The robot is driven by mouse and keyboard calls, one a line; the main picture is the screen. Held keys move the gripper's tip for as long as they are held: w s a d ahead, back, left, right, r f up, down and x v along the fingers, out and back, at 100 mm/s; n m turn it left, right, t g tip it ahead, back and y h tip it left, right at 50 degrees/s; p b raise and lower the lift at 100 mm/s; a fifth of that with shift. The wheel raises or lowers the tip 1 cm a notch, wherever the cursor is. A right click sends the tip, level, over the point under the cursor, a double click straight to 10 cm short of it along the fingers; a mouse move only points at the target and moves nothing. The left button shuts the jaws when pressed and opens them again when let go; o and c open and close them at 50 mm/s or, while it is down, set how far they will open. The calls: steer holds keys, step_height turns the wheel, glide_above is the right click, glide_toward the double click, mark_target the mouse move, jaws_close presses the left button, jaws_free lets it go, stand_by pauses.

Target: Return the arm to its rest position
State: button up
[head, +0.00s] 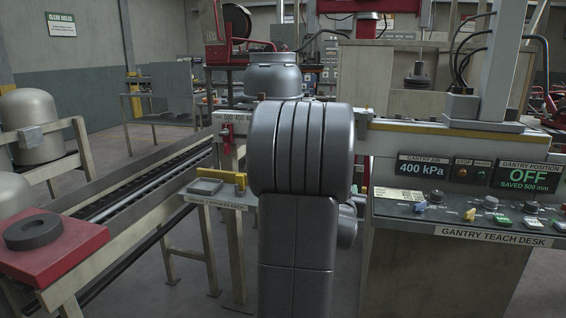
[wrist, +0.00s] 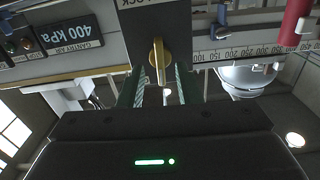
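My arm (head: 300,150) stands upright in the middle of the head view, its thick grey joint in front of the gantry beam. My gripper is hidden behind it there. In the wrist view my gripper (wrist: 159,88) shows two fingers with green ribbed inner faces, spread apart. A brass lever (wrist: 157,55) on a dark lock plate (wrist: 155,20) shows between or just beyond the fingertips, with space to either side. I cannot tell whether it is in the gap or touches a finger.
A scale beam (wrist: 240,52) crosses the wrist view. A grey cylinder (head: 272,75) stands behind the arm.

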steer(key=x, duration=0.3)
steer(key=shift+w, duration=0.2)
steer(key=shift+s, duration=0.1)
steer(key=s+a+m+p, duration=0.3)
steer(key=s+m+p, duration=0.4)
steer(key=s, duration=0.3)
steer(key=shift+s+m+p, duration=0.35)
steer(key=shift+m+p, duration=0.05)
steer(key=shift+m, duration=0.3)
stand_by(2.0)
